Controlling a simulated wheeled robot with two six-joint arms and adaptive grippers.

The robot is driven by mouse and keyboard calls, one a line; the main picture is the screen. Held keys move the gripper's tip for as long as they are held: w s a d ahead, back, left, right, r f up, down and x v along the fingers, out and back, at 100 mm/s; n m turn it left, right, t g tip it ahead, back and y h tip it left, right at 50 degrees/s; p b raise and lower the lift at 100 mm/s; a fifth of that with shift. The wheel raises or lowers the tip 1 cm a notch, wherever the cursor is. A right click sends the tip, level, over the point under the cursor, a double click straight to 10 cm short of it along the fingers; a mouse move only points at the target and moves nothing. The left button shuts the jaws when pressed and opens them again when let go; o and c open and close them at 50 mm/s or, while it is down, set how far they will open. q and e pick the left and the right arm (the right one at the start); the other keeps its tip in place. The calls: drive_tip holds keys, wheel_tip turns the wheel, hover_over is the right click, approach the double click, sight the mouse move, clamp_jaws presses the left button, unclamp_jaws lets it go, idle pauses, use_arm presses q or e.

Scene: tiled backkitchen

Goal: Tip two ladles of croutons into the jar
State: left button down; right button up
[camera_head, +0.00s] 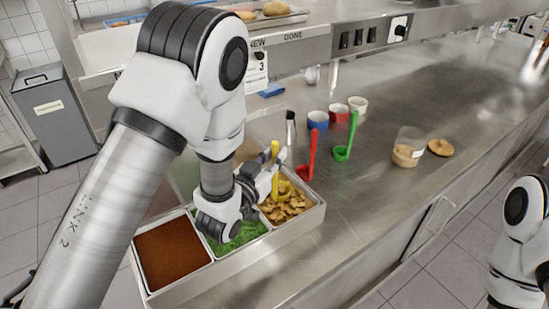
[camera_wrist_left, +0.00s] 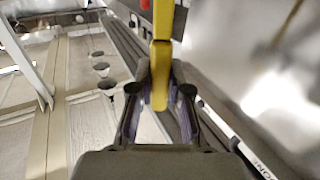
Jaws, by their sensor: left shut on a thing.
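My left gripper (camera_head: 268,180) is shut on the yellow ladle (camera_head: 274,153), above the pan of croutons (camera_head: 287,208). In the left wrist view the yellow handle (camera_wrist_left: 161,60) stands between the fingers of my left gripper (camera_wrist_left: 160,95). The ladle's yellow lower part shows at the croutons; I cannot tell how full its bowl is. The clear jar (camera_head: 408,146) stands upright and open on the steel counter to the right, with tan contents low in it. A round tan lid (camera_head: 440,147) lies beside it. My right gripper is out of view.
Pans of brown powder (camera_head: 172,254) and green bits (camera_head: 238,238) adjoin the croutons. A red ladle (camera_head: 312,150) and a green ladle (camera_head: 346,142) stand nearby. Blue (camera_head: 318,120), red (camera_head: 339,114) and white (camera_head: 358,105) cups are behind.

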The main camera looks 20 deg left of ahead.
sight(274, 142)
use_arm(q)
drive_tip(key=shift+r+p, duration=1.75)
drive_tip(key=shift+r, duration=1.25)
drive_tip(key=shift+f, duration=0.15)
